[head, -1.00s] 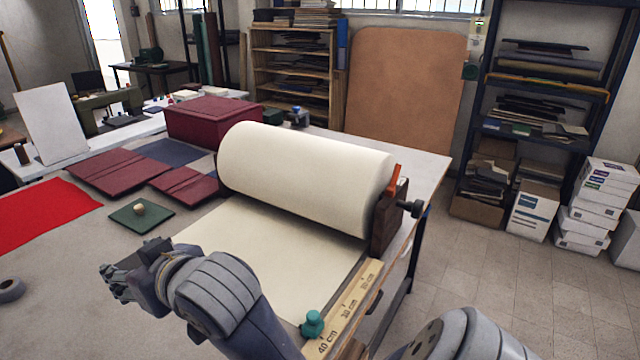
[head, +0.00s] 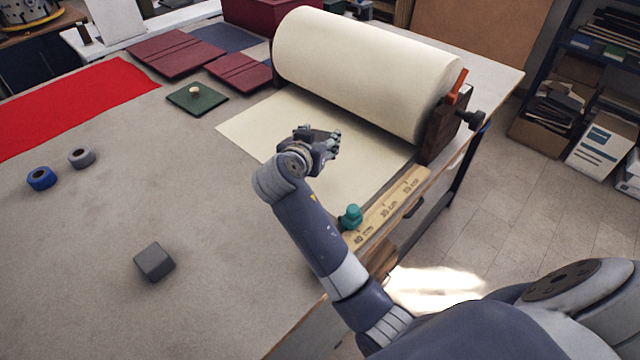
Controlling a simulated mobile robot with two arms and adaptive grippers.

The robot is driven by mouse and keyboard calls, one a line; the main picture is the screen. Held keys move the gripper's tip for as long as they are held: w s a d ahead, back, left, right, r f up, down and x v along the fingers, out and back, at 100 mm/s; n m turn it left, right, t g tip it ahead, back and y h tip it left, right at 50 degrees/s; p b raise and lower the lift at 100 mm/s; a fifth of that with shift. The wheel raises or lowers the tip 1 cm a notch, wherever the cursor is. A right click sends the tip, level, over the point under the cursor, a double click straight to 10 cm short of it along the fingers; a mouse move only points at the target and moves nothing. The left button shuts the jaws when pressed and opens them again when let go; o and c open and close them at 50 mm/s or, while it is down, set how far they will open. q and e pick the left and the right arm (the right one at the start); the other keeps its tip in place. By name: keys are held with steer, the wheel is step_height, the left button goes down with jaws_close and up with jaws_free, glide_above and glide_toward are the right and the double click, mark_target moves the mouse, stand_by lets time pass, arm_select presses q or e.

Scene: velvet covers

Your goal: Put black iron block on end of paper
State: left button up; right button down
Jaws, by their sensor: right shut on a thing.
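The black iron block (head: 154,262), a dark grey cube, sits on the table at the lower left, apart from the paper. The cream paper roll (head: 365,70) lies in its holder at the table's right side. A flat sheet of paper (head: 255,125) runs from it toward the near left. Its near end is partly hidden behind my right arm. My right gripper (head: 330,143) shows over the sheet, in front of the roll. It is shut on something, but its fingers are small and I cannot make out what. My left gripper is not in view.
A wooden ruler strip (head: 390,210) with a teal knob (head: 350,216) runs along the table's right edge. Blue (head: 41,178) and grey (head: 81,157) rings, a red cloth (head: 75,105), a green square (head: 197,97) and maroon covers (head: 175,54) lie left. Table around the block is clear.

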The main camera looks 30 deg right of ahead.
steer(key=shift+w+d+f+m+h, duration=0.1)
steer(key=shift+w+f+m+h, duration=0.1)
steer(key=shift+f, duration=0.15)
steer(key=shift+w+d+f+m+h, duration=0.1)
steer(key=shift+f+h, duration=0.1)
steer(key=shift+f, duration=0.1)
step_height(320, 180, down, 6)
steer(key=shift+r+p, duration=0.1)
steer(key=shift+p, duration=0.65)
steer(key=shift+f+p, duration=0.35)
steer(key=shift+f, duration=1.9)
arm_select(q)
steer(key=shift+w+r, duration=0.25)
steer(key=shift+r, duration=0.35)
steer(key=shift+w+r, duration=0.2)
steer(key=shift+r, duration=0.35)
arm_select(e)
steer(key=shift+f, duration=0.1)
steer(key=c, duration=0.8)
jaws_free()
steer(key=shift+s+f, duration=0.1)
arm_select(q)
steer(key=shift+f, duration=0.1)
arm_select(e)
steer(key=shift+o, duration=0.4)
